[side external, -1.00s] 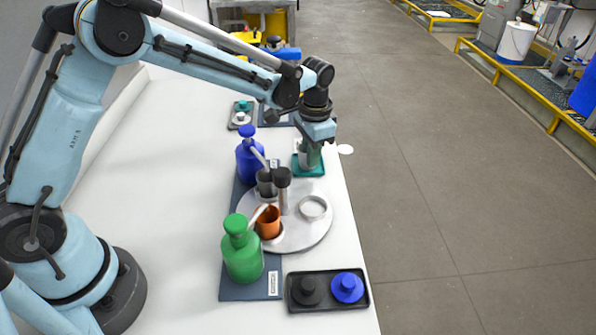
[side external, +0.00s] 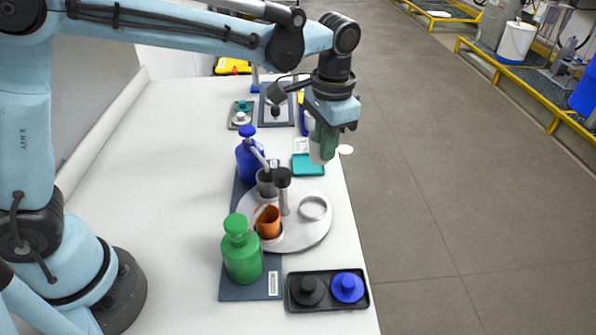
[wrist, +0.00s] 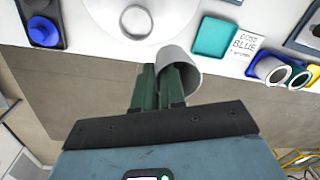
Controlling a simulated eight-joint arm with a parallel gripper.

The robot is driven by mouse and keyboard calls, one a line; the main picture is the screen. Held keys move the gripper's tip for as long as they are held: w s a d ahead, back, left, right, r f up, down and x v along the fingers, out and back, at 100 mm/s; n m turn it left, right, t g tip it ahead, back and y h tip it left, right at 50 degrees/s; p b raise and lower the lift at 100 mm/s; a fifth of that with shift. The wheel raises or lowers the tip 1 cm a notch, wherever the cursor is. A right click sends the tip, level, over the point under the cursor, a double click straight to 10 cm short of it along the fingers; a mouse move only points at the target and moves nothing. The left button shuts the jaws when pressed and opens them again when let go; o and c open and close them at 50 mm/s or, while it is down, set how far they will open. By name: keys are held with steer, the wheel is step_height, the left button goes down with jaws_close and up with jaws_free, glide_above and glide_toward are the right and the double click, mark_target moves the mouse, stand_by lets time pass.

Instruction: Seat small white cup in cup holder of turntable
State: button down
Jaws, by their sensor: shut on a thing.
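The small white cup (side external: 320,152) is held in my gripper (side external: 327,140), above the bench's right edge and beyond the turntable. In the wrist view the cup (wrist: 189,82) is tilted in the picture with its opening showing, and the green fingers of my gripper (wrist: 161,70) are shut on its wall. The round grey turntable (side external: 300,239) carries an empty ring-shaped cup holder (side external: 313,207) on its right side. The ring also shows in the wrist view (wrist: 136,20), apart from the cup.
An orange cup (side external: 268,222), a grey cup (side external: 266,184) and a dark-topped post (side external: 283,180) stand on the turntable. Blue (side external: 249,165) and green (side external: 242,258) bottles stand to its left. A bare teal pad (side external: 308,165) lies behind, a black tray (side external: 328,304) in front.

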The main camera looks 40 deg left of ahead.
steer(key=shift+s+d+f, duration=0.45)
steer(key=shift+s+f, duration=0.35)
steer(key=shift+f, duration=0.5)
steer(key=shift+s+d+f, duration=0.4)
steer(key=shift+s+f, duration=0.35)
steer(key=shift+f, duration=0.55)
steer(key=shift+s+d+f, duration=0.45)
steer(key=shift+s+f, duration=0.35)
steer(key=shift+f, duration=0.5)
steer(key=shift+f, duration=0.45)
steer(key=c, duration=1.1)
jaws_free()
steer(key=shift+c, duration=0.2)
steer(key=o, duration=0.3)
steer(key=shift+o, duration=0.2)
